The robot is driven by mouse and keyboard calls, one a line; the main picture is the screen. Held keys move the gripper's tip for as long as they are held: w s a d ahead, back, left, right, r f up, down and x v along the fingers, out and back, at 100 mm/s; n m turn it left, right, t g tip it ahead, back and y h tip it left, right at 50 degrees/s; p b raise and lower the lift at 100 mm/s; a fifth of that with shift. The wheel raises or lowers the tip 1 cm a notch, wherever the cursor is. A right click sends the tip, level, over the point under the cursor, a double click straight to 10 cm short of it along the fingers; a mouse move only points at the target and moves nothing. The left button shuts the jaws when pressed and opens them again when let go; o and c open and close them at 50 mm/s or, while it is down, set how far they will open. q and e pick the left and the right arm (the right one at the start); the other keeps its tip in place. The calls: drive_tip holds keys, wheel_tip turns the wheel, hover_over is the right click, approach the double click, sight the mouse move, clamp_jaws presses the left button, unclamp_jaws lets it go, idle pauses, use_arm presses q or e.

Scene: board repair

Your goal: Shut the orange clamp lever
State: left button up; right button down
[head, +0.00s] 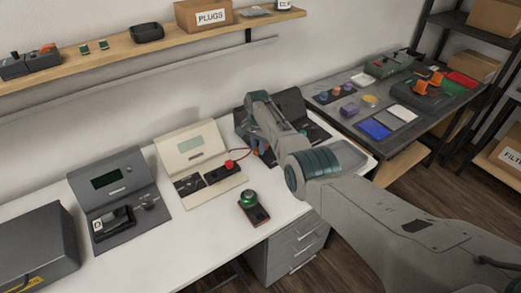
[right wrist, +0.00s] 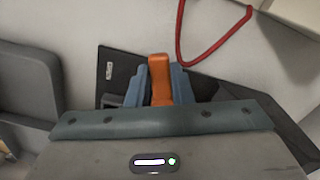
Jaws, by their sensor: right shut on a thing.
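The orange clamp lever (right wrist: 159,70) stands up between the two blue fingers of my right gripper (right wrist: 158,85) in the right wrist view. The fingers press on it from both sides, so the gripper is shut on it. The lever's lower end is hidden by the gripper body. A dark plate (right wrist: 118,65) lies below it. In the head view my right gripper (head: 262,148) reaches down at the dark machine (head: 290,103) on the white bench, and the arm hides much of that machine. My left gripper does not show.
A cream tester (head: 191,143) with a red cable (head: 240,153) stands left of the gripper; the cable also loops near it in the wrist view. A green-topped button box (head: 254,206) is on the white bench (head: 190,245). A grey machine (head: 118,190) stands farther left.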

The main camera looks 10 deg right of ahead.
sight(257, 149)
drive_tip(key=shift+w+a+r+m+b, duration=0.15)
drive_tip(key=shift+w+m+b, duration=0.2)
drive_tip(key=shift+m, duration=0.35)
drive_tip(key=c, duration=1.6)
unclamp_jaws()
drive_tip(key=shift+o, duration=0.2)
drive_tip(key=shift+r, duration=0.45)
wheel_tip(257, 149, up, 10)
drive_tip(key=shift+f, duration=0.15)
